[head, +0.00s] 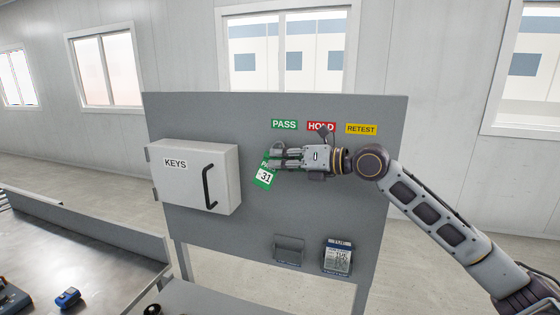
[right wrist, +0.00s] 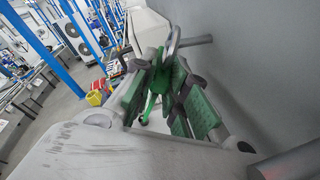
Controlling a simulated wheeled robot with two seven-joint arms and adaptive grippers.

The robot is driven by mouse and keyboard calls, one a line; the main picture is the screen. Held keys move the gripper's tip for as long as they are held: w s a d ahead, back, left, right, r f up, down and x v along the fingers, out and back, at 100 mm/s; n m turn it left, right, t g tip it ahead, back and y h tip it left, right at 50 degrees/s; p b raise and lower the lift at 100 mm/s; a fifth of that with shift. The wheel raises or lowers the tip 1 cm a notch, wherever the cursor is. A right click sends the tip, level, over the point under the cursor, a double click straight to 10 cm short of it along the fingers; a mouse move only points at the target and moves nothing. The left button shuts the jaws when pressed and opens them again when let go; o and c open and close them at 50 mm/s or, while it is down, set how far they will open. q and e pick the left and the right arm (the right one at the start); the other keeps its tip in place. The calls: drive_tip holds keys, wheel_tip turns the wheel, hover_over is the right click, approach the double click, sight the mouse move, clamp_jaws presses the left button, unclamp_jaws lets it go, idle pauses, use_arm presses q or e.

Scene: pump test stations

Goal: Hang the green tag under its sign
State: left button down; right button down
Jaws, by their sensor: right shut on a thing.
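The green tag (head: 265,175), marked 31, hangs tilted from my right gripper (head: 277,157), in front of the grey board (head: 180,113) and below the green PASS sign (head: 284,125). My right gripper is shut on the tag near its top. In the right wrist view the green tag (right wrist: 155,88) shows edge-on between the fingers of the right gripper (right wrist: 165,85). The red HOLD sign (head: 321,127) is partly covered by my right wrist, and the yellow RETEST sign (head: 361,129) is to its right. Any hook under PASS is hidden or too small to tell. My left gripper is not in view.
A white KEYS box (head: 197,180) with a black handle sticks out of the board, left of the tag. Low on the board are an empty holder (head: 289,250) and a holder with printed cards (head: 338,258). A metal bench (head: 75,255) stands at the lower left.

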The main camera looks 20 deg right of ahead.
drive_tip(key=shift+w+d+r+t, duration=0.3)
drive_tip(key=shift+w+d+r, duration=0.1)
drive_tip(key=shift+d, duration=0.15)
drive_tip(key=c, duration=1.3)
unclamp_jaws()
drive_tip(key=shift+f, duration=0.1)
drive_tip(key=shift+c, duration=0.2)
drive_tip(key=shift+d, duration=0.1)
drive_tip(key=v, duration=0.4)
drive_tip(key=shift+s+d+f, duration=0.1)
drive_tip(key=shift+d+f, duration=0.05)
drive_tip(key=shift+f, duration=0.15)
